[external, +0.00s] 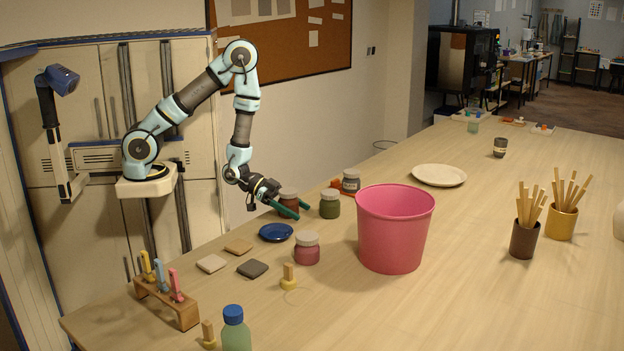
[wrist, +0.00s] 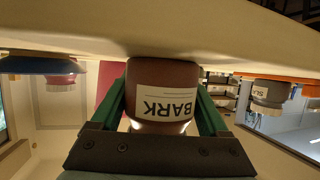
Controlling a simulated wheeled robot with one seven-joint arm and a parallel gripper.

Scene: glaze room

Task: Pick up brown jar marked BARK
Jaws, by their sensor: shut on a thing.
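The brown jar marked BARK (wrist: 165,92) sits between the two green fingers of my gripper (wrist: 165,100) in the wrist view. That view is upside down, and the white label with BARK shows clearly. In the external view my gripper (external: 290,210) is shut on the brown jar (external: 289,199), at the table's left edge. The fingers cover part of the jar there. I cannot tell whether the jar still touches the table.
A green jar (external: 330,204) and a grey jar (external: 351,181) stand close by on the right. A blue dish (external: 276,232), a pink-red jar (external: 307,248) and a pink bucket (external: 392,238) stand nearer the camera. The table's far middle is largely clear.

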